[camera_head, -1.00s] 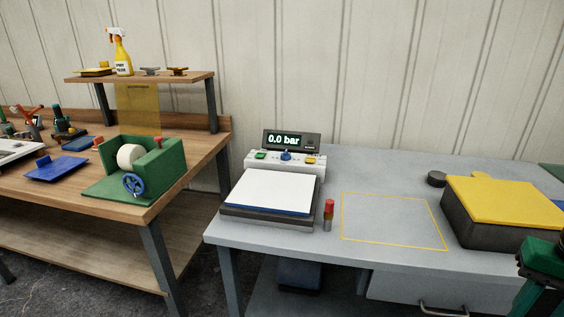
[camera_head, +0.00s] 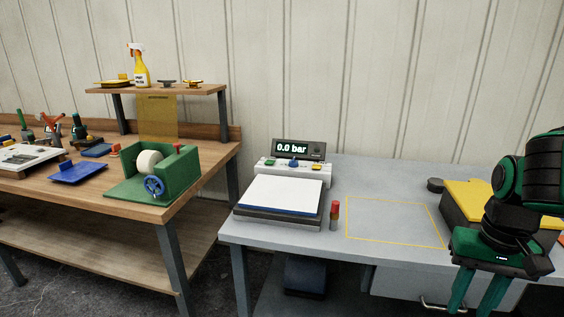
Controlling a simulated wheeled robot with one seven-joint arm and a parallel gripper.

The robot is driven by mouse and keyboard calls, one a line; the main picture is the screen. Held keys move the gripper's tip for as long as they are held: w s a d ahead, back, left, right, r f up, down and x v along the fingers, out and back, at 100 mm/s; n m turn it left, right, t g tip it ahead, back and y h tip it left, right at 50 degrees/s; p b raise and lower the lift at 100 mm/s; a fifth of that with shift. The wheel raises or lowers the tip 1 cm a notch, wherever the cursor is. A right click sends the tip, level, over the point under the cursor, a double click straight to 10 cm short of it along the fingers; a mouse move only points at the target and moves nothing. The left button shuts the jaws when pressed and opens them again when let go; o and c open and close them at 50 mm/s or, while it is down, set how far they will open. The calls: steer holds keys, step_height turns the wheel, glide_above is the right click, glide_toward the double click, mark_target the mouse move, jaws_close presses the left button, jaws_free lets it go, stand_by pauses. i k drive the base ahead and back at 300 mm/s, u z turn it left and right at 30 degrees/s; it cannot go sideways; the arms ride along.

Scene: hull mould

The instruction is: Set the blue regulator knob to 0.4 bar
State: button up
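The blue regulator knob (camera_head: 293,163) sits in the middle of a white control panel (camera_head: 268,172) at the back of the grey table. A green button (camera_head: 270,161) is to its left and a yellow button (camera_head: 317,167) to its right. The dark display (camera_head: 298,149) above it reads 0.0 bar. My gripper (camera_head: 474,304) hangs at the lower right, in front of the grey table, well away from the knob. Its two green fingers point down and are apart, with nothing seen between them; the tips reach the picture's bottom edge.
A white-topped plate unit (camera_head: 281,196) stands before the panel. A red-capped cylinder (camera_head: 334,215) stands right of it. A yellow outlined area (camera_head: 395,222) is empty. A yellow-lidded dark box (camera_head: 467,199) is behind my arm. A wooden bench (camera_head: 130,195) with a green tape holder (camera_head: 178,178) stands left.

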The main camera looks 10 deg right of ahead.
mark_target(294, 163)
steer(key=u, duration=0.05)
steer(key=i, duration=1)
steer(key=z, duration=0.05)
